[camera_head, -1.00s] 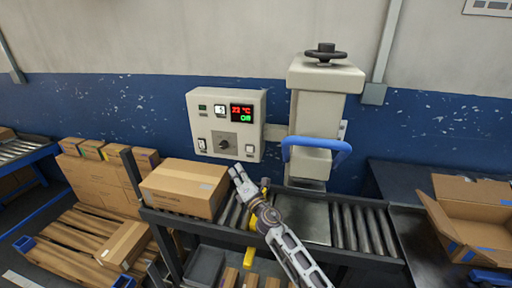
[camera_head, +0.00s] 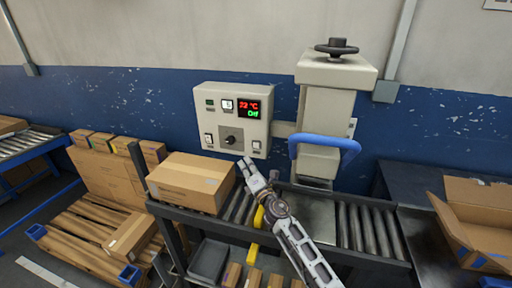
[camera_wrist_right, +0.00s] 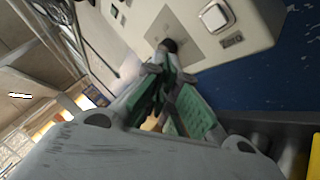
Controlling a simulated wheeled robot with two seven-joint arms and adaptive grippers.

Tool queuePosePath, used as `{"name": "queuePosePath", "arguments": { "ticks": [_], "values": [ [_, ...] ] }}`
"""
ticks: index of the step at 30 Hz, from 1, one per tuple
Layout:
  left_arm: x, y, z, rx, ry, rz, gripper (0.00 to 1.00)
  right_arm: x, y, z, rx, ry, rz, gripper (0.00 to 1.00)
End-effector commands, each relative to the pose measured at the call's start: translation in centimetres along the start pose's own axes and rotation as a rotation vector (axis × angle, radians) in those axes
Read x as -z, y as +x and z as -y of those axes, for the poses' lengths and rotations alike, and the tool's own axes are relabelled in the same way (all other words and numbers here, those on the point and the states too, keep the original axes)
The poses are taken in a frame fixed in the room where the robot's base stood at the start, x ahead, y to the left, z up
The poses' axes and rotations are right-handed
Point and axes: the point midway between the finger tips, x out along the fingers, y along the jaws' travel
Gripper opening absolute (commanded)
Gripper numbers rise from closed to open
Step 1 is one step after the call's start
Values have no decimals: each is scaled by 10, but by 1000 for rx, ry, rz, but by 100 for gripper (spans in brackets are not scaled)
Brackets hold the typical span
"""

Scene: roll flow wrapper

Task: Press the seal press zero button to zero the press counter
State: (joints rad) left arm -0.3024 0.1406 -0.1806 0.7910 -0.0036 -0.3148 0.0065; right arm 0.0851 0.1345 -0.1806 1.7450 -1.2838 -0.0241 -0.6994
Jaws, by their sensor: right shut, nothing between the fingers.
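The seal press control panel (camera_head: 198,105) is a pale box on the wall, with a small counter display (camera_head: 227,105), a red and green display (camera_head: 250,108), a dark knob (camera_head: 231,140) and white square buttons at lower left (camera_head: 209,139) and lower right (camera_head: 256,146). My right gripper (camera_head: 247,163) is shut and empty, just below the panel's lower edge. In the right wrist view its fingers (camera_wrist_right: 170,68) point toward the knob, with a white labelled button (camera_wrist_right: 215,17) to the right. My left gripper is out of view.
The press (camera_head: 326,110) with its blue handle (camera_head: 324,143) stands right of the panel. A closed carton (camera_head: 192,182) sits on the roller conveyor (camera_head: 360,230) left of my gripper. An open carton (camera_head: 480,225) is at far right. Pallets (camera_head: 85,230) lie at lower left.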

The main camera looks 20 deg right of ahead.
Motion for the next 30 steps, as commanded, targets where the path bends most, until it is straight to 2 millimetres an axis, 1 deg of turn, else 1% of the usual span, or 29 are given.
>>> {"name": "queuePosePath", "arguments": {
  "ticks": [7,15,21,30],
  "values": [
    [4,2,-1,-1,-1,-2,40,-12,16,12,1,0,2,0],
    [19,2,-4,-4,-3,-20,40,-24,32,24,1,-1,1,0],
    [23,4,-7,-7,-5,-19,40,-32,44,33,0,0,1,0],
    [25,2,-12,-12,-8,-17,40,-39,52,38,0,0,1,0]
  ]
}}
